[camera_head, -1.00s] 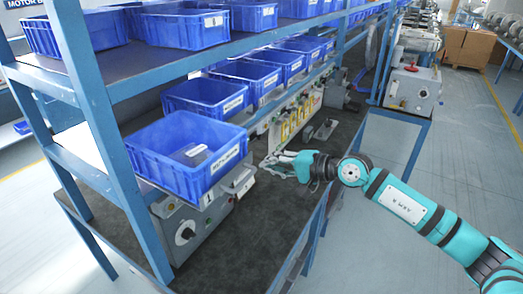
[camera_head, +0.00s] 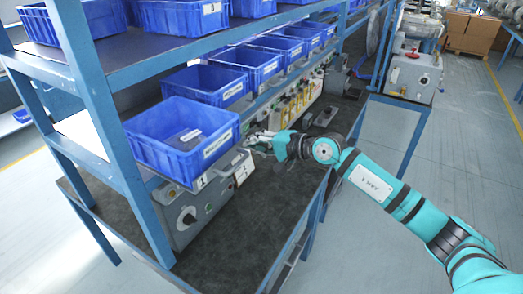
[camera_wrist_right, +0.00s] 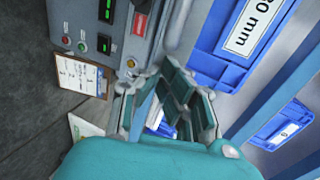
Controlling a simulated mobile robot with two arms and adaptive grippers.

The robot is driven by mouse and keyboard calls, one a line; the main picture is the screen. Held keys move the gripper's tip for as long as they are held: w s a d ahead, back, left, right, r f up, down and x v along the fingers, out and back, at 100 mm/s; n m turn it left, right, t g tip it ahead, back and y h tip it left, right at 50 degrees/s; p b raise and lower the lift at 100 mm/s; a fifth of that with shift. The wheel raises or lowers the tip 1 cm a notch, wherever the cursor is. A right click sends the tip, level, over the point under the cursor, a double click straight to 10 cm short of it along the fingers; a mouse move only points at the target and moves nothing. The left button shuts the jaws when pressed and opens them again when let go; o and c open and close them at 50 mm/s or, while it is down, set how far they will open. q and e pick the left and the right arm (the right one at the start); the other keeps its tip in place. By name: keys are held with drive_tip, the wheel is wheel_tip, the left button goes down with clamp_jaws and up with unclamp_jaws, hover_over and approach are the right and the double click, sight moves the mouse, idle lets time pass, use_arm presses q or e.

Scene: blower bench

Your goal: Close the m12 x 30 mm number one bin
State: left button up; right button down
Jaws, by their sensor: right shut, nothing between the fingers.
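The nearest blue bin (camera_head: 160,150) sits at the front end of the middle shelf and juts past its edge. Its white front label is too small to read in the head view. In the wrist view a blue bin front (camera_wrist_right: 215,68) carries a label ending in "0 mm", upper right. My right gripper (camera_head: 258,141) is shut and empty, just right of the nearest bin's front, with a small gap apparent; contact cannot be told. Its fingers also show in the wrist view (camera_wrist_right: 170,95). My left gripper is not in view.
More blue bins (camera_head: 205,84) stand in a row behind on the same shelf, others (camera_head: 185,18) above. A grey control box (camera_head: 190,212) with a clipboard (camera_head: 244,169) is under the near bin. The dark lower bench top (camera_head: 245,225) is clear in front. Blue posts (camera_head: 118,150) frame the left.

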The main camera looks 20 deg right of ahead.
drive_tip(key=w+a+b, duration=0.8)
drive_tip(key=w, duration=0.3)
drive_tip(key=shift+a+b, duration=0.3)
drive_tip(key=shift+b, duration=0.05)
